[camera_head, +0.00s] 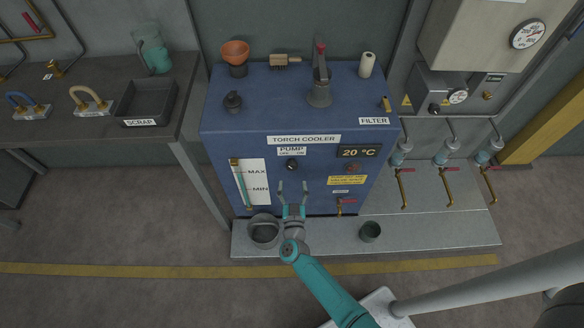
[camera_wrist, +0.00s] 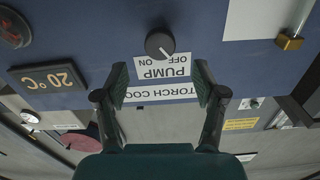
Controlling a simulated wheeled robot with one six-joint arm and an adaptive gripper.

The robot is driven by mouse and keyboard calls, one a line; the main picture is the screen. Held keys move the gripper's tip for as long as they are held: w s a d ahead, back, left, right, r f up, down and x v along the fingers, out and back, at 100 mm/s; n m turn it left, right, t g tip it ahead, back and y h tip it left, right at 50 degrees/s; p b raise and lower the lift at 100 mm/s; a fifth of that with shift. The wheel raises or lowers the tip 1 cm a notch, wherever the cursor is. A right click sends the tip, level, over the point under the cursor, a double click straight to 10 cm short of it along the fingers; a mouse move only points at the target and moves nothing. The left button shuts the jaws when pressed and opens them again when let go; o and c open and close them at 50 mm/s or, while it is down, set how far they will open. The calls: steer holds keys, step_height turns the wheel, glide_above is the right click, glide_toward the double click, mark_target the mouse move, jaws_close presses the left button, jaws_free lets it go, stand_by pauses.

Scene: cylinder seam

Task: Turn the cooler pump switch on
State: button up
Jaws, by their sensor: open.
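The pump switch is a dark round knob (camera_head: 291,165) on the front of the blue torch cooler (camera_head: 225,140), under the PUMP label (camera_head: 291,152). In the wrist view, which is upside down, the knob (camera_wrist: 159,45) has a pale pointer mark angled toward the OFF word. The OFF and ON words (camera_wrist: 162,61) sit beside it. My gripper (camera_head: 292,187) is open and empty, in front of the cooler and below the knob in the head view. In the wrist view the knob lies just beyond and between the open fingertips (camera_wrist: 161,78), apart from them.
The cooler front also has a 20 °C display (camera_head: 358,151), a level gauge (camera_head: 253,182) and a red-handled valve (camera_head: 345,201). A grey pot (camera_head: 264,231) and a dark cup (camera_head: 370,231) stand on the low plinth (camera_head: 440,232). A workbench (camera_head: 90,129) stands at left.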

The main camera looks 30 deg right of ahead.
mark_target(292, 169)
steer(key=x, duration=0.8)
steer(key=c, duration=1.2)
